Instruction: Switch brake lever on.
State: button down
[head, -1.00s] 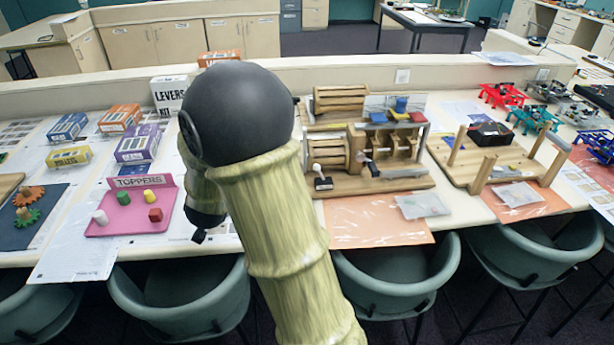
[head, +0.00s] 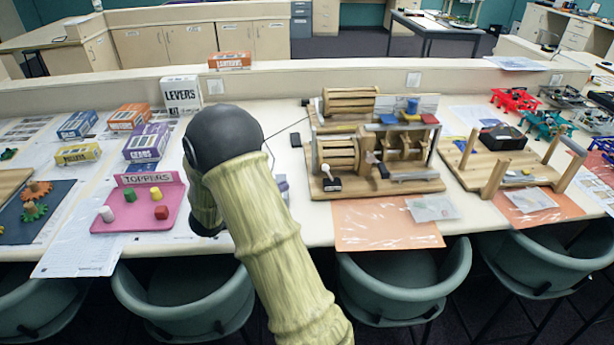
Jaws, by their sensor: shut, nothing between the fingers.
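A wooden machine (head: 400,187) with slatted drums stands on the table, right of my arm. At its front left corner a small lever with a pale knob (head: 325,168) rises from a black block (head: 332,185); it looks like the brake lever. The lever looks roughly upright, but its setting is too small to tell. A second dark handle (head: 372,158) sits near the machine's middle. My bamboo-patterned arm with its black joint rises left of the machine, apart from it. My gripper is hidden behind my arm.
Left of my arm are a pink TOPPERS board (head: 135,217) and several kit boxes, including the white LEVERS box (head: 181,95). An orange sheet (head: 375,232) lies before the machine. A pegged wooden frame (head: 470,178) stands to its right. Green chairs (head: 405,285) line the table's front.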

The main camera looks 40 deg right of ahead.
aim_at(323, 169)
jog(key=p+x, duration=0.2)
jog(key=x, duration=1.2)
jog(key=shift+p, duration=0.35)
jog(key=shift+a, duration=0.1)
